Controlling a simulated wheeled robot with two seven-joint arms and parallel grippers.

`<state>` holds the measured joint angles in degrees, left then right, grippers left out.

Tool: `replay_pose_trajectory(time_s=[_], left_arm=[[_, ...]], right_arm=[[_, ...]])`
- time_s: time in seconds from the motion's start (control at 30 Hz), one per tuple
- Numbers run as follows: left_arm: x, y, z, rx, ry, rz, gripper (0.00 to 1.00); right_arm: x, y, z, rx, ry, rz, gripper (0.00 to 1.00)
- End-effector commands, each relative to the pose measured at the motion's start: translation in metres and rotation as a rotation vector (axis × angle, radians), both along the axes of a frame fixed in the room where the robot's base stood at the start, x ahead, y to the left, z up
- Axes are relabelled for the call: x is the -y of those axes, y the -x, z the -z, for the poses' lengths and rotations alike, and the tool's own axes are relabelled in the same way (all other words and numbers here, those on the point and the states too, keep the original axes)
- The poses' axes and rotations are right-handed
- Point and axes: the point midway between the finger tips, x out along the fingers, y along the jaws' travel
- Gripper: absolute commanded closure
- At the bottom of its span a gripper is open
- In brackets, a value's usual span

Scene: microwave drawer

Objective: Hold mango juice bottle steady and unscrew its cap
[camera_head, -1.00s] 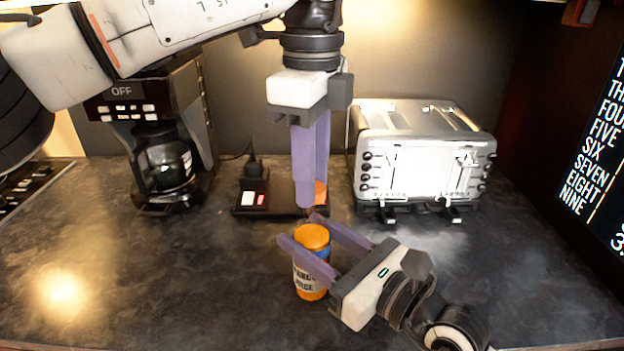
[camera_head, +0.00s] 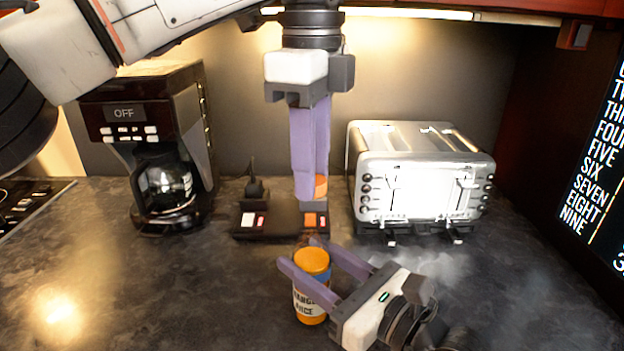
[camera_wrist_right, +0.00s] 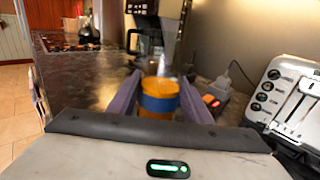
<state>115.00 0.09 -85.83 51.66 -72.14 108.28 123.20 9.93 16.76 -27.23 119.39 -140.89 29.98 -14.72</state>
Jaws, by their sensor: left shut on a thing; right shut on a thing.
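The juice bottle (camera_head: 311,305) stands upright on the dark counter, with an orange top, a blue band and a label ending in "ANGO" and "ICE". My right gripper (camera_head: 302,254) is shut on the bottle from the right, one finger on each side. In the right wrist view the bottle (camera_wrist_right: 158,103) sits between the purple fingers. My left gripper (camera_head: 311,194) points straight down above and behind the bottle, apart from it. It is shut on a small orange piece (camera_head: 321,187), which looks like the cap; the fingers partly hide it.
A power strip (camera_head: 276,228) with lit switches lies behind the bottle. A silver toaster (camera_head: 420,185) stands back right and a black coffee maker (camera_head: 150,150) back left. A stove edge (camera_head: 25,205) is at far left. The front left counter is clear.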

Motion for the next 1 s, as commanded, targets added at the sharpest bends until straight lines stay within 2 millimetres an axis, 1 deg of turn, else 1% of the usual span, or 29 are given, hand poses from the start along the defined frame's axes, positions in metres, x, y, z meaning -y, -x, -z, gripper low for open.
replay_pose_trajectory(time_s=[0.13, 0.17, 0.2, 0.27, 0.3, 0.53, 0.67, 0.77, 1.0], left_arm=[[0.000, 0.000, 0.000, 0.000, 0.000, 0.001, 1.00], [0.000, 0.000, 0.000, 0.000, 0.000, 0.001, 1.00], [0.000, 0.000, 0.000, 0.000, 0.000, 0.001, 1.00], [0.000, 0.000, 0.000, 0.000, 0.000, 0.001, 1.00], [0.000, 0.000, 0.000, 0.000, 0.000, 0.001, 1.00], [0.000, 0.000, 0.000, 0.000, 0.000, 0.000, 1.00], [0.000, 0.000, 0.002, 0.000, 0.000, 0.000, 1.00], [0.000, 0.000, 0.006, 0.000, 0.000, 0.000, 1.00], [0.000, 0.000, 0.017, 0.000, 0.000, 0.000, 1.00]], right_arm=[[0.000, 0.000, 0.000, 0.000, 0.000, 0.000, 1.00], [0.000, 0.000, 0.000, 0.000, 0.000, 0.000, 0.52], [0.000, 0.000, 0.000, 0.000, 0.000, 0.000, 0.45], [0.000, 0.000, 0.000, 0.000, 0.000, 0.000, 0.35], [0.000, 0.000, 0.000, 0.000, 0.000, 0.000, 0.33], [0.000, 0.000, 0.000, 0.000, 0.000, 0.000, 0.33], [0.005, 0.005, 0.001, 0.000, 0.000, 0.000, 0.33], [0.015, 0.015, 0.003, -0.001, 0.001, 0.001, 0.33], [0.052, 0.052, 0.004, -0.001, 0.004, 0.000, 0.33]])
